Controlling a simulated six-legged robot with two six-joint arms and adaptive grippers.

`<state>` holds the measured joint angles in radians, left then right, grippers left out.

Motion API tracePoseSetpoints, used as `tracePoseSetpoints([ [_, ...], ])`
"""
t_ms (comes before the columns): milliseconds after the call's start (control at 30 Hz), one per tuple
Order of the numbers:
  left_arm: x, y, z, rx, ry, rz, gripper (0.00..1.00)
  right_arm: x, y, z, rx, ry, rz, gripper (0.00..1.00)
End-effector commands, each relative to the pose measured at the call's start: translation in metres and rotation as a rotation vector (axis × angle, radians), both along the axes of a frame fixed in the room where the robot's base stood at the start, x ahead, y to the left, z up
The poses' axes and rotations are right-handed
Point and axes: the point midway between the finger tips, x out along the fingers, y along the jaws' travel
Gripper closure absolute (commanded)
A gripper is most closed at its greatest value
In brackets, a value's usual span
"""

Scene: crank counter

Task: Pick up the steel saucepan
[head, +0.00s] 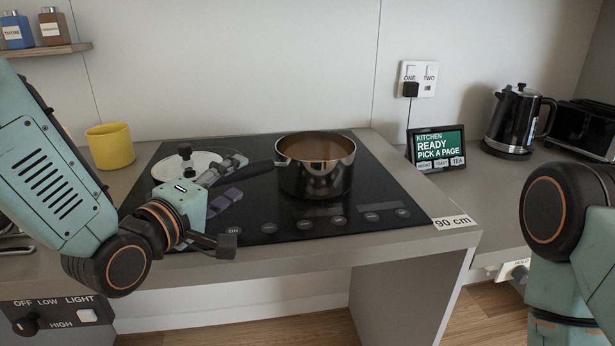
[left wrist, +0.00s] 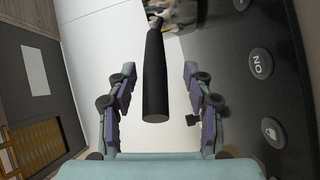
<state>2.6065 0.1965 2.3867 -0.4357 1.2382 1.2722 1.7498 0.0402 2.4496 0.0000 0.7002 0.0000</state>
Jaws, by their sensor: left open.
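The steel saucepan (head: 318,182) stands upright on the black hob, right of my left gripper. Its black handle (head: 258,170) points left toward that gripper. My left gripper (head: 232,180) is open, with its fingers spread at the handle. In the left wrist view, the handle (left wrist: 155,75) lies between the two open fingers (left wrist: 158,88), with a gap on each side. The shiny pan body (left wrist: 180,12) shows at the top edge there. My right arm shows at the right of the head view, but its gripper is out of view.
The black hob (head: 380,205) has touch buttons along its front. A pale round disc (head: 172,163) lies behind my left gripper. A yellow cup (head: 110,146) stands back left. A small screen (head: 437,149), a kettle (head: 513,120) and a toaster (head: 585,128) stand to the right.

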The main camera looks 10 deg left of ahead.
Motion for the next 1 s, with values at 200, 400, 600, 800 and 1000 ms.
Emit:
tracePoseSetpoints([
  [200, 0.026, -0.013, 0.001, 0.007, -0.002, -0.002, 0.49, 0.000, 0.000, -0.007, 0.000, 0.001, 0.000, 1.00],
  [400, 0.042, -0.018, 0.001, 0.002, 0.000, -0.001, 0.49, 0.000, 0.000, -0.010, 0.000, 0.000, 0.000, 1.00],
  [600, 0.042, -0.018, 0.001, 0.001, 0.000, 0.000, 0.49, 0.000, 0.000, -0.009, 0.000, 0.001, 0.000, 1.00],
  [800, 0.042, -0.018, 0.001, 0.001, 0.000, 0.000, 0.64, 0.000, 0.000, -0.009, 0.000, 0.000, 0.000, 1.00],
  [1000, 0.042, -0.017, 0.001, 0.001, 0.000, 0.000, 0.81, 0.000, 0.000, -0.009, 0.000, 0.000, 0.000, 1.00],
])
